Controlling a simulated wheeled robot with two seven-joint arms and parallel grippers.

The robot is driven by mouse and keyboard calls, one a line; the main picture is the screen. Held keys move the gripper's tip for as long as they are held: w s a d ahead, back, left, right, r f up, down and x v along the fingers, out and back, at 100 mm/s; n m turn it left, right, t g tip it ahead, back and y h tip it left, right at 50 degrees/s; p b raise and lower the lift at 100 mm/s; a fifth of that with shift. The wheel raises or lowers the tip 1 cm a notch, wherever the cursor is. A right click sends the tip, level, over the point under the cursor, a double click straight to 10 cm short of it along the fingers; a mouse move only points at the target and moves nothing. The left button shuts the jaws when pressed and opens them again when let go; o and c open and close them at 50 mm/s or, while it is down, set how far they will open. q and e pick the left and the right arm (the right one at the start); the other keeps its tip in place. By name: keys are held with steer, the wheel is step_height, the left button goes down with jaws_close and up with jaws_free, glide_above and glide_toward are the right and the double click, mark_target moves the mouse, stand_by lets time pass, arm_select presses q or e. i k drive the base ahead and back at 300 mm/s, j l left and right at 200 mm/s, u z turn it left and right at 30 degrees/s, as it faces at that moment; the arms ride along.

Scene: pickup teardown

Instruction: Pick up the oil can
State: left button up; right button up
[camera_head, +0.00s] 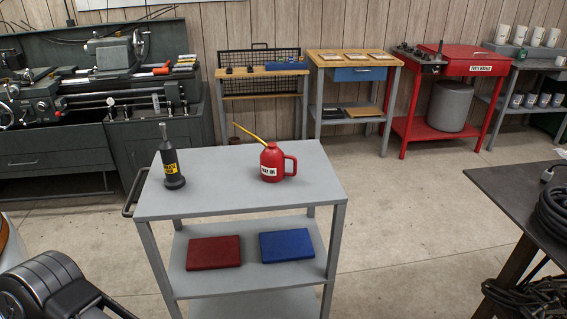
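A red oil can (271,164) with a long yellow spout, a red handle and a white label stands upright on the top shelf of a grey cart (232,201). It is right of the middle of the top. Its spout points up to the left and its handle is on the right. Neither of my grippers shows in the head view, so I cannot see whether they are open or shut. Nothing is touching the can.
A dark upright tool (173,168) with a yellow label stands left of the can. Red (213,252) and blue (287,245) flat items lie on the lower shelf. A dark table (510,190) with black coils (553,212) is at right. Open floor lies between.

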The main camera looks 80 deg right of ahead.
mark_target(272, 158)
steer(key=z, duration=2.85)
